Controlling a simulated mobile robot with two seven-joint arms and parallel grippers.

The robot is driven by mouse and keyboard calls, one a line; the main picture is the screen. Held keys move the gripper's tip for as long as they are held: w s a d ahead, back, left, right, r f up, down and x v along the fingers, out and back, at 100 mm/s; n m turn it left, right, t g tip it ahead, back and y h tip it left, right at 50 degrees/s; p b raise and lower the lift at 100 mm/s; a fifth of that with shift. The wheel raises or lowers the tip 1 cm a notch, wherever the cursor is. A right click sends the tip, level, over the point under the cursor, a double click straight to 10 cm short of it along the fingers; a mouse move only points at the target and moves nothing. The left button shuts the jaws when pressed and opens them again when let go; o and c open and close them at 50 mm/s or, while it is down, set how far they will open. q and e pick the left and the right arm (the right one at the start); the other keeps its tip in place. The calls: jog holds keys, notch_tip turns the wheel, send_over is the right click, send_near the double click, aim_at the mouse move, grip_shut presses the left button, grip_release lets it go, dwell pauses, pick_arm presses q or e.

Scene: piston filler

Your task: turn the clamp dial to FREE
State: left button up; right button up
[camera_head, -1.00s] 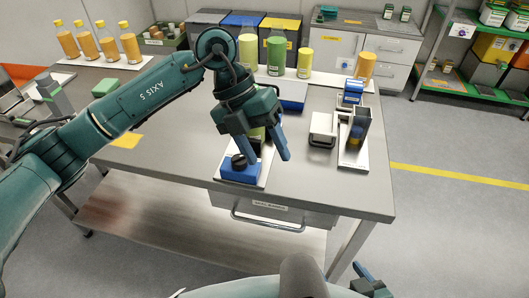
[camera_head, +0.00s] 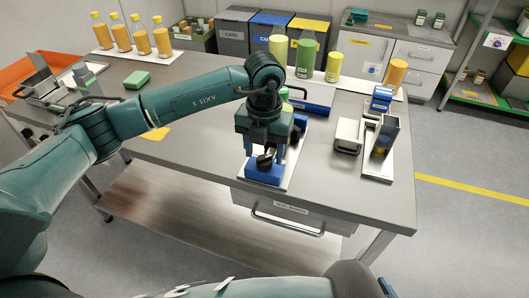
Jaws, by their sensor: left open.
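The clamp dial (camera_head: 264,161) is a small black knob on top of a blue block (camera_head: 262,175), near the front edge of the grey table. My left gripper (camera_head: 264,153) points down over the dial, open, with one finger on each side of it. I cannot tell whether the fingers touch the knob. The gripper partly hides the knob, and its markings are too small to read. A small teal piece of my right gripper (camera_head: 386,287) shows at the bottom edge; its jaws are not clear.
The blue block stands on a pale plate (camera_head: 290,172) with a dark part behind the gripper. To the right are a white box-like part (camera_head: 348,136) and a grey upright fixture (camera_head: 386,140). Green and yellow bottles (camera_head: 305,57) stand behind. A drawer (camera_head: 285,212) is below the table edge.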

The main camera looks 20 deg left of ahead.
pick_arm(q)
jog(key=shift+f, duration=0.95)
jog(key=c, duration=1)
jog(key=shift+o, duration=0.2)
